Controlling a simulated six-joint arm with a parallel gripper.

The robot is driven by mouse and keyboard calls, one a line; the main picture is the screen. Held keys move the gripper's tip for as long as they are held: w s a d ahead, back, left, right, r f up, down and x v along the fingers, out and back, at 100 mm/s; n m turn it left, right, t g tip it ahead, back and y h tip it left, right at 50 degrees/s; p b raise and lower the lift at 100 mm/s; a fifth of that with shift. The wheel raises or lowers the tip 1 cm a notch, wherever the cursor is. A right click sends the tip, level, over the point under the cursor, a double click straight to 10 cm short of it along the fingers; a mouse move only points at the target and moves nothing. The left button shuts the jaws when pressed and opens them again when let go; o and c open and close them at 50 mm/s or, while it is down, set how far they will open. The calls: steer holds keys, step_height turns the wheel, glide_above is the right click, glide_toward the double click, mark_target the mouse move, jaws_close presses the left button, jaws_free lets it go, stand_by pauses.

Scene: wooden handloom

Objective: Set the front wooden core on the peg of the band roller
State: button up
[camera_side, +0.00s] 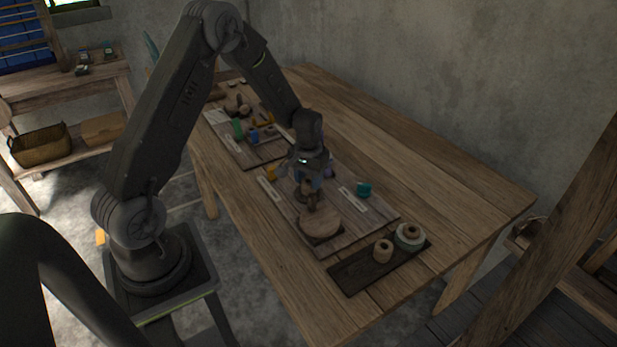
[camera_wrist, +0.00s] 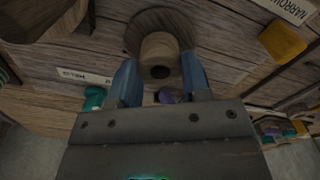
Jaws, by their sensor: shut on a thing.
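My gripper (camera_wrist: 160,88) is shut on a pale wooden core (camera_wrist: 160,50), with one blue finger on each side of it. The core's dark end hole faces the wrist camera. In the wrist view a darker round wooden piece (camera_wrist: 146,22) lies behind the core, probably the band roller. Its peg does not show, and I cannot tell whether the core touches it. In the side view my gripper (camera_side: 311,184) points down over the wooden board (camera_side: 345,240), behind a large round wooden disc (camera_side: 320,221). The held core is small and dark there.
A dark tray (camera_side: 350,279) at the front holds a wooden core (camera_side: 383,251) and a pale green spool (camera_side: 408,243) with a wooden one on top. A teal piece (camera_side: 363,188) and a yellow piece (camera_side: 270,172) flank my gripper. The table's right side is clear.

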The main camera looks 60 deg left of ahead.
steer(key=o, duration=1.2)
steer(key=shift+o, duration=0.2)
steer(key=shift+r, duration=3.5)
